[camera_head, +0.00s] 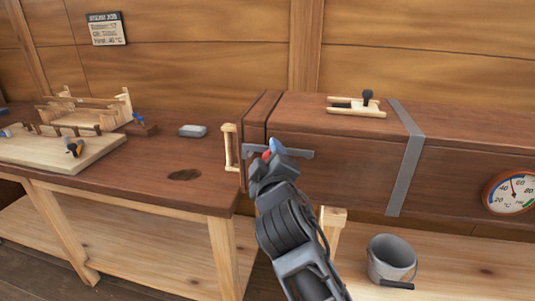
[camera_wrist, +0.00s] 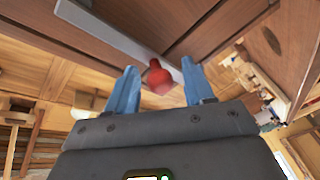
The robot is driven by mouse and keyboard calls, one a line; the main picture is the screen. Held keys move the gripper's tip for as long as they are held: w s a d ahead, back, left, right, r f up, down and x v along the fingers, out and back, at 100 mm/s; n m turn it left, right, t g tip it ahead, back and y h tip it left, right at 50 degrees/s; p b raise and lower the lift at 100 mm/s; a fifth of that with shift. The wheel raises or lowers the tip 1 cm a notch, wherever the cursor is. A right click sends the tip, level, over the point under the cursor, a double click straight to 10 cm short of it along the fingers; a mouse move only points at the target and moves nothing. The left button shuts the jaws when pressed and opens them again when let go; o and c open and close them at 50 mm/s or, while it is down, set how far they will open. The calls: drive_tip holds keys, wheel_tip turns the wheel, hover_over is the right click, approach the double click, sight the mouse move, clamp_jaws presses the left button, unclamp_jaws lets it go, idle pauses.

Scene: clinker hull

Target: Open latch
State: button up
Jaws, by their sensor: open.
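The latch is a grey metal bar (camera_head: 295,153) lying level across the left end of a long wooden box (camera_head: 340,165). A red knob (camera_head: 266,155) sits at its left end. In the wrist view the bar (camera_wrist: 110,30) runs diagonally, with the red knob (camera_wrist: 158,77) near its lower end. My gripper (camera_head: 271,151) is at the knob in the head view and partly hides it. In the wrist view my gripper (camera_wrist: 159,67) is open, with one blue finger on each side of the knob. Whether either finger touches the knob I cannot tell.
A pale wooden handle (camera_head: 229,148) stands upright on the box's left end. A grey strap (camera_head: 407,160) crosses the box, and a dial gauge (camera_head: 511,191) is at right. A bucket (camera_head: 391,260) stands below. A workbench (camera_head: 160,180) with tools and a wooden model is at left.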

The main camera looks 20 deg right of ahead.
drive_tip(key=shift+w+d, duration=0.1)
drive_tip(key=shift+w, duration=0.15)
drive_tip(key=shift+f, duration=0.2)
clamp_jaws()
idle(0.3)
